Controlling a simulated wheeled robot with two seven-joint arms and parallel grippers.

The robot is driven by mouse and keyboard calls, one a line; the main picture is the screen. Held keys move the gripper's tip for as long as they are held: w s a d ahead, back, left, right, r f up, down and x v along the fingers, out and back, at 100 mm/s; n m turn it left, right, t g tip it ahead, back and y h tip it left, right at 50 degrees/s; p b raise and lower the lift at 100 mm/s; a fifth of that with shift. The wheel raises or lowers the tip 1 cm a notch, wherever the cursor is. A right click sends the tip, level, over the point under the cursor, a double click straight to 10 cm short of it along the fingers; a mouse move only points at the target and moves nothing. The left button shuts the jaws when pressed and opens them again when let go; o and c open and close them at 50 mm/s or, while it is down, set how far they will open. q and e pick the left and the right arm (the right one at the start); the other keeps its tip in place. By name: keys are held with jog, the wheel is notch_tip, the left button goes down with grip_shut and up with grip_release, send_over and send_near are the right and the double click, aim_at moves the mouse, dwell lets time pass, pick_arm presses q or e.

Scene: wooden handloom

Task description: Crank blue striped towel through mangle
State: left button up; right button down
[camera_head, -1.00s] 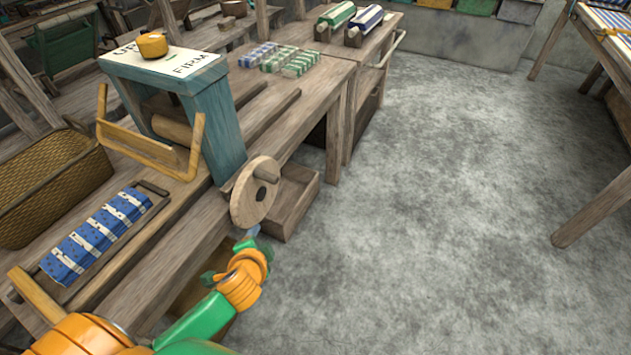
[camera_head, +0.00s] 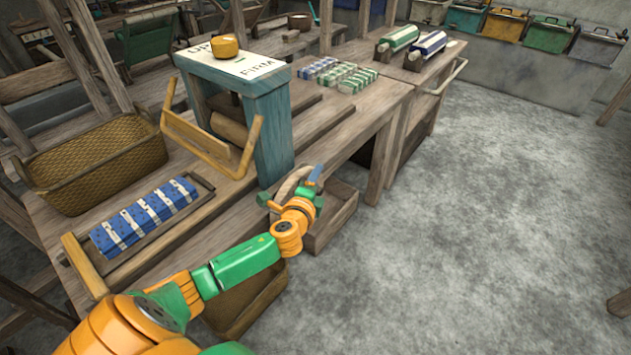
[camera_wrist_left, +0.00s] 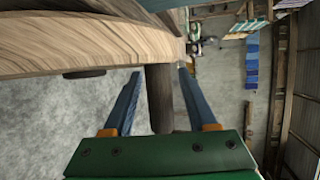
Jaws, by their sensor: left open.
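The blue and white striped towel (camera_head: 145,215) lies flat on a wooden tray (camera_head: 203,190) in front of the mangle. The mangle (camera_head: 272,135) has a blue-green frame, a wooden roller (camera_head: 228,127) and a round wooden crank wheel (camera_head: 288,183) on its right side. My left gripper (camera_head: 292,190) is at the wheel and hides much of it. In the left wrist view, its two blue fingers are open on either side of the dark crank handle (camera_wrist_left: 160,95), with visible gaps. The wheel (camera_wrist_left: 80,45) fills the upper left there. My right gripper is not in view.
A wicker basket (camera_head: 95,165) stands left of the towel. Folded towels (camera_head: 340,75) and two rolled towels (camera_head: 400,38) lie further back on the bench. An open drawer (camera_head: 330,213) juts out below the wheel. The floor at right is clear.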

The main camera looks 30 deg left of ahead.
pick_arm(q)
grip_shut()
jog(key=shift+f, duration=0.1)
dwell(1.2)
